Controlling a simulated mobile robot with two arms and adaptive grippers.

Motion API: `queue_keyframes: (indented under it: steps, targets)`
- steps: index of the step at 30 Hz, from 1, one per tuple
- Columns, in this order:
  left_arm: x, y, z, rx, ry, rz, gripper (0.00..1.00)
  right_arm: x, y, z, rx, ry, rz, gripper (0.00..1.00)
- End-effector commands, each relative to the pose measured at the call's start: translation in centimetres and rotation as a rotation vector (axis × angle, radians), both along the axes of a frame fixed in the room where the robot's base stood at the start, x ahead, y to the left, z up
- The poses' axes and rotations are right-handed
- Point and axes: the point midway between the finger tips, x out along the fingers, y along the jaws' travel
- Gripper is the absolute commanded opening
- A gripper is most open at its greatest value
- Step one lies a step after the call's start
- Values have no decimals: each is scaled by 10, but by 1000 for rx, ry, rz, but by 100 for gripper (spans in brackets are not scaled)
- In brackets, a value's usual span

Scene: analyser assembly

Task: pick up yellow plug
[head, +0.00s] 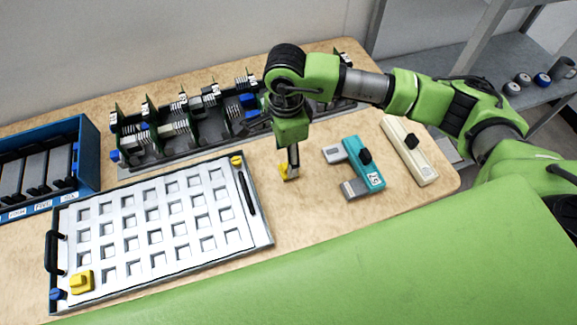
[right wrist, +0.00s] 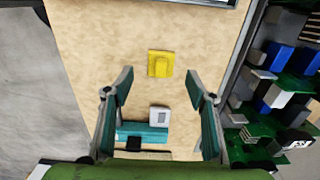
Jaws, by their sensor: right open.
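A yellow plug (head: 286,174) lies on the bare wooden table (head: 310,215), between the white tray and the teal device. In the head view my right gripper (head: 293,160) points down just above it and partly covers it. In the right wrist view the yellow plug (right wrist: 160,65) is fully visible as a square base with a raised block. The open fingers of my right gripper (right wrist: 159,86) are spread wide with nothing between them, and the plug appears just beyond their tips. My left gripper is not in view.
A white tray (head: 258,222) with square recesses lies left, with a yellow block (head: 81,282) on its corner. Green circuit boards (head: 165,132) stand behind. A teal device (head: 365,163) and a cream device (head: 408,150) lie right. A blue crate (head: 88,150) stands far left.

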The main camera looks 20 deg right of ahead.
Motion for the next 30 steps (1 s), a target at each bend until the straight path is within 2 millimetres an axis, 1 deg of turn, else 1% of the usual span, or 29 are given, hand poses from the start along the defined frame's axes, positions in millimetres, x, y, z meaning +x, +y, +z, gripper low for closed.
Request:
queue_keyframes:
  steps: [5,10,12,15,18,23,24,26,27,28,30]
  targets:
    - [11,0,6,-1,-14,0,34,0,0,-11,0,3,-1,51]
    - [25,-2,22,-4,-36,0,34,-1,-2,-34,-1,6,-2,51]
    - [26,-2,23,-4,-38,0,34,0,-1,-45,0,3,-1,51]
    - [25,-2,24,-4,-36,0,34,1,-1,-55,-1,2,1,51]
    - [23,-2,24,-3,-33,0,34,1,-1,-59,0,-1,1,51]
    - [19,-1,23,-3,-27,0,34,1,-1,-59,0,-1,1,51]
    - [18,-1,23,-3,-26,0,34,1,-1,-59,0,-1,1,41]
    - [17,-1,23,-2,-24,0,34,1,-1,-58,0,-1,1,25]
    - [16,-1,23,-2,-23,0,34,1,-1,-58,0,-1,1,15]
    - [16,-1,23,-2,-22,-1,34,1,-1,-58,0,-1,1,7]
    - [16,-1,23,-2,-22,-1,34,1,-1,-58,0,0,1,6]
